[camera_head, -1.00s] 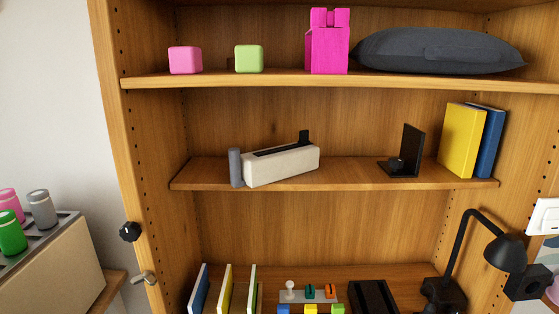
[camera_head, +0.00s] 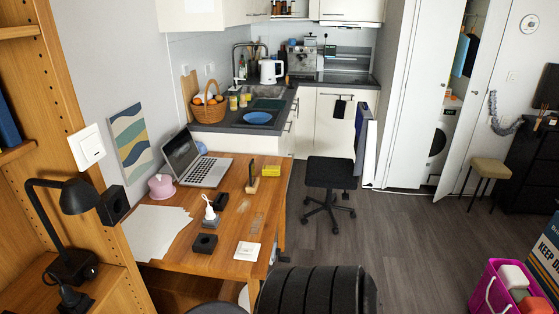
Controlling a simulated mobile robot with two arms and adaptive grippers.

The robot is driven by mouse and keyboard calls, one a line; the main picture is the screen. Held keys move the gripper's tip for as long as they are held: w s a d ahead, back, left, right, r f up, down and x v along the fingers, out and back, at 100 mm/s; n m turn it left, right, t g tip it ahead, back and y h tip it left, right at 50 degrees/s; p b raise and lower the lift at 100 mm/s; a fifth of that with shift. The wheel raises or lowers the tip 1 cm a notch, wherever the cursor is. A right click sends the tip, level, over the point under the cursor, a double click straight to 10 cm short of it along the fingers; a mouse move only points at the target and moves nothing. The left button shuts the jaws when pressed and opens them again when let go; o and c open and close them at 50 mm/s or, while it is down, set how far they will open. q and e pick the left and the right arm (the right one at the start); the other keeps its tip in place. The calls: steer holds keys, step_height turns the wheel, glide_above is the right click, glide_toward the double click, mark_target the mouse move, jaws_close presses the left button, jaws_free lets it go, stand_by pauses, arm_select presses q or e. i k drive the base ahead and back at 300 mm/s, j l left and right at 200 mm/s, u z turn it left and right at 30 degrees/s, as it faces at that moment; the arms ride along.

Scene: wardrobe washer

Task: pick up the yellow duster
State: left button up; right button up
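I cannot make out a yellow duster for certain. A small yellow block (camera_head: 271,170) lies on the wooden desk (camera_head: 228,231), near its far right corner; I cannot tell what it is. A pink crate (camera_head: 487,294) at the lower right holds white, dark and other items, partly cut off by the frame edge. Neither of my grippers is in view.
A laptop (camera_head: 196,162) and papers lie on the desk. A black ribbed chair back (camera_head: 312,291) stands at the bottom centre, a black stool (camera_head: 330,174) beyond it. A bookshelf (camera_head: 52,175) is at left. Grey floor (camera_head: 410,245) is free at centre right.

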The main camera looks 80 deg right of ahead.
mark_target(267, 170)
steer(key=z, duration=2.4)
steer(key=i+l+u, duration=0.1)
steer(key=u, duration=0.95)
steer(key=i+l+u, duration=0.2)
steer(key=l+u, duration=0.25)
steer(key=l, duration=0.2)
steer(key=i+l+u, duration=0.15)
steer(key=l+u, duration=0.25)
steer(key=l, duration=0.35)
steer(key=l+u, duration=0.45)
steer(key=l, duration=0.25)
